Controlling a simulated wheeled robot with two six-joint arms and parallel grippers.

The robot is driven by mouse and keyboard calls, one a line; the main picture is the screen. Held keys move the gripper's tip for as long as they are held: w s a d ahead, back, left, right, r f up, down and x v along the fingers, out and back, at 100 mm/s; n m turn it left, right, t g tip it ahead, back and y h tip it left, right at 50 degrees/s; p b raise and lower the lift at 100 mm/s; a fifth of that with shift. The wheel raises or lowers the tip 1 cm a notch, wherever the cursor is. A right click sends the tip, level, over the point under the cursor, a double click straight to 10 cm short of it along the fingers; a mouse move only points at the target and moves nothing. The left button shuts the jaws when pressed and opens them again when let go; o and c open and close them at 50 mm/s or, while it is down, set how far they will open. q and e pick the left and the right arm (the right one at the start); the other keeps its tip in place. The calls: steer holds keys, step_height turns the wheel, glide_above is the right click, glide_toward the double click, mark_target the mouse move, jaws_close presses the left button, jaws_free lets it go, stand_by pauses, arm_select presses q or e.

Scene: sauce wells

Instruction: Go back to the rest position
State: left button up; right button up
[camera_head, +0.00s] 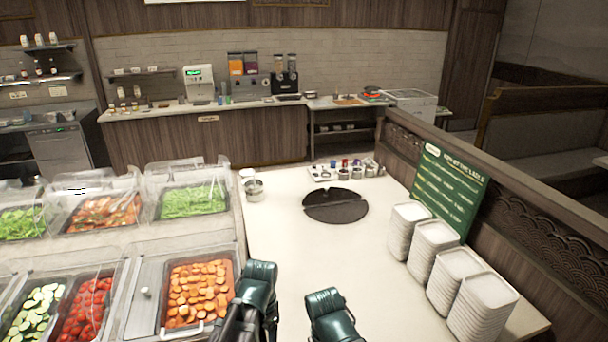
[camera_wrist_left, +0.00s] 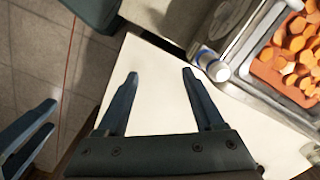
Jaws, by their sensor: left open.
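My left gripper (camera_wrist_left: 160,73) is open and empty in the left wrist view. Its two fingers stand apart over the pale counter edge, with nothing between them. A second pair of blue-grey fingers, my right gripper (camera_wrist_left: 51,115), shows at the left edge of that view. They are apart, with no object seen between them. In the head view only dark green parts of my two arms show at the bottom centre, and the gripper tips are not visible there. The white counter (camera_head: 290,265) lies ahead of my arms.
A carrot pan (camera_head: 199,290) is close to the left arm; it also shows in the wrist view (camera_wrist_left: 297,50). A small white-and-blue cylinder (camera_wrist_left: 212,64) stands near the fingers. Stacked white plates (camera_head: 433,250) and a green menu board (camera_head: 449,190) stand right.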

arm_select(q)
steer(key=s+d+f+n+b, duration=0.4)
steer(key=s+f+b, duration=0.4)
steer(key=f+b, duration=0.2)
step_height(320, 180, down, 2)
steer(key=shift+d+f+y, duration=0.2)
steer(key=shift+d+y, duration=0.1)
steer(key=shift+d, duration=0.05)
arm_select(e)
step_height(320, 180, down, 12)
steer(key=shift+f, duration=0.25)
arm_select(q)
steer(key=shift+s, duration=0.1)
